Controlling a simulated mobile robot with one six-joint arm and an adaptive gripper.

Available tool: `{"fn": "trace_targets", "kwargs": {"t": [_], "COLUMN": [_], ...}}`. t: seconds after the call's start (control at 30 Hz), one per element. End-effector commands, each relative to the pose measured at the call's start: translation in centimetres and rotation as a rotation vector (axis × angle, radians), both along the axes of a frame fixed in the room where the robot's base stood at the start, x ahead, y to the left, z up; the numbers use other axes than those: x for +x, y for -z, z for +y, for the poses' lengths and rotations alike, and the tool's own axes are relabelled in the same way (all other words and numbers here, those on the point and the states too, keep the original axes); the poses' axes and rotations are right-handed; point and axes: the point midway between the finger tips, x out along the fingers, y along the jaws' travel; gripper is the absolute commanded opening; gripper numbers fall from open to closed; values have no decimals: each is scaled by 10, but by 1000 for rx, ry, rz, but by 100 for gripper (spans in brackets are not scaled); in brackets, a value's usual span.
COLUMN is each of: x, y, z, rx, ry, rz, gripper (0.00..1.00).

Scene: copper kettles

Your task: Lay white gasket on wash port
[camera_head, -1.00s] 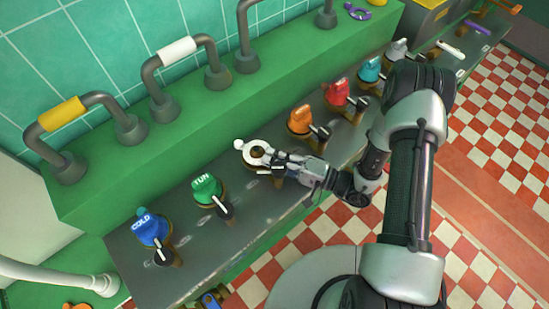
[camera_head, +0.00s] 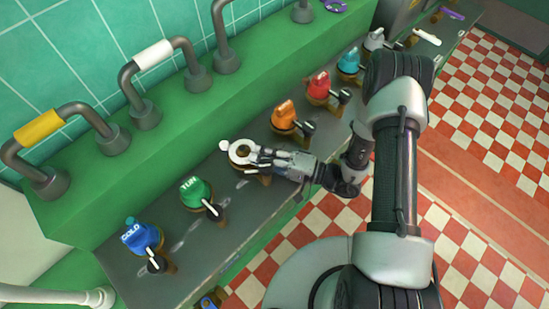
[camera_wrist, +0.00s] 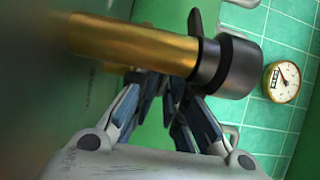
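The white gasket (camera_head: 236,159) is a pale ring with a round tab. It lies between the green TUN unit (camera_head: 194,190) and the orange one (camera_head: 283,116) on the dark grey counter. It appears around or just over a brass port in that row; I cannot tell whether it rests there. My gripper (camera_head: 259,157) is at the ring's right edge, with its fingertips close to or touching it. In the wrist view my fingers (camera_wrist: 165,88) converge behind a brass stub with a dark collar (camera_wrist: 228,68), which hides their tips. No gasket is recognisable there.
Blue COLD (camera_head: 134,233), red (camera_head: 318,86) and teal (camera_head: 349,60) units line the counter (camera_head: 205,240), each with a short tap in front. Pipe handles stand on the green ledge (camera_head: 165,140) behind. A round gauge (camera_wrist: 282,81) hangs on the tiled wall.

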Motion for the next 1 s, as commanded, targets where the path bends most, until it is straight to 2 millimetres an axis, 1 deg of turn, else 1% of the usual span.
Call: {"fn": "trace_targets", "kwargs": {"t": [0.03, 0.17, 0.4, 0.5, 0.6, 0.77, 1.0], "x": [-1, -6, -19, -24, -27, -31, -31], "y": [13, 11, 6, 4, 2, 0, 0], "z": [-6, -29, -79, -96, -108, -118, -119], "rx": [-31, -25, -9, -4, 0, 3, 4], "ry": [7, 15, 13, 10, 8, 5, 2], "rz": [18, 17, 8, 3, -1, -1, -2], "gripper": [28, 28, 28, 28, 28, 28, 28]}}
